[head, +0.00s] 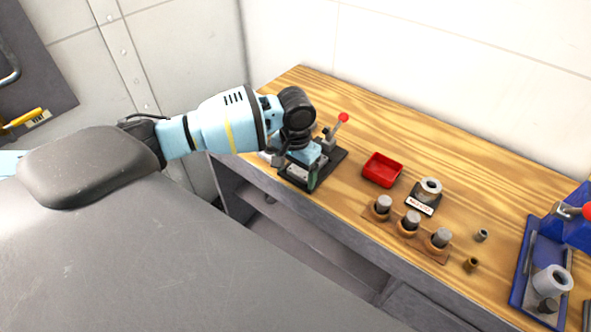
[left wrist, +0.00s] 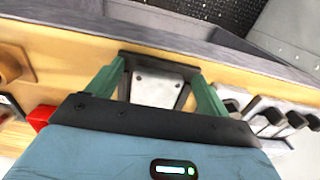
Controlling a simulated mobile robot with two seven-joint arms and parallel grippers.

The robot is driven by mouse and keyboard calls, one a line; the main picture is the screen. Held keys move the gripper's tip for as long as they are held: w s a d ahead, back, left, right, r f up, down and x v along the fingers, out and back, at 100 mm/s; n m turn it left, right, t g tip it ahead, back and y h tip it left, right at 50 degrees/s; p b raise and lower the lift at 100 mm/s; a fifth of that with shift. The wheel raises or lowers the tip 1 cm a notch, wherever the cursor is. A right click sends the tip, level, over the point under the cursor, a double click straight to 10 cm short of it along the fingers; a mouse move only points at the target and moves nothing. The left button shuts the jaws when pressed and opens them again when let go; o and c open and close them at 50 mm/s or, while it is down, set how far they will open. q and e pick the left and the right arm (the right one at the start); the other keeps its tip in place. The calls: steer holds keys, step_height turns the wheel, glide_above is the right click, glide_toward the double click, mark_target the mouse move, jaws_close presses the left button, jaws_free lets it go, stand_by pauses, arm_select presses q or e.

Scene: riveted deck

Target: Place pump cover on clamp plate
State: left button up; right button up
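My left gripper (head: 304,178) points down over a black clamp fixture (head: 328,161) with a red-knobbed lever, at the left end of the wooden bench. In the left wrist view its green fingers (left wrist: 158,75) are spread wide. Between them is a light grey metal plate (left wrist: 153,88) with two small dark holes, with dark gaps along its sides. I cannot tell whether this is the bare clamp plate or a pump cover on it. Several grey blocks with dark slots (left wrist: 268,116) lie beside the right finger; they may be pump covers. My right gripper is not in view.
A red tray (head: 382,170) stands right of the fixture. Beyond it are a wooden holder (head: 408,228) with grey cylinders, a labelled ring part (head: 430,188), small bushings (head: 471,265) and a blue fixture (head: 528,262). The bench's back middle is clear.

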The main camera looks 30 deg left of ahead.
arm_select(q)
step_height(320, 180, up, 12)
steer(key=p, duration=0.1)
steer(key=shift+r, duration=0.15)
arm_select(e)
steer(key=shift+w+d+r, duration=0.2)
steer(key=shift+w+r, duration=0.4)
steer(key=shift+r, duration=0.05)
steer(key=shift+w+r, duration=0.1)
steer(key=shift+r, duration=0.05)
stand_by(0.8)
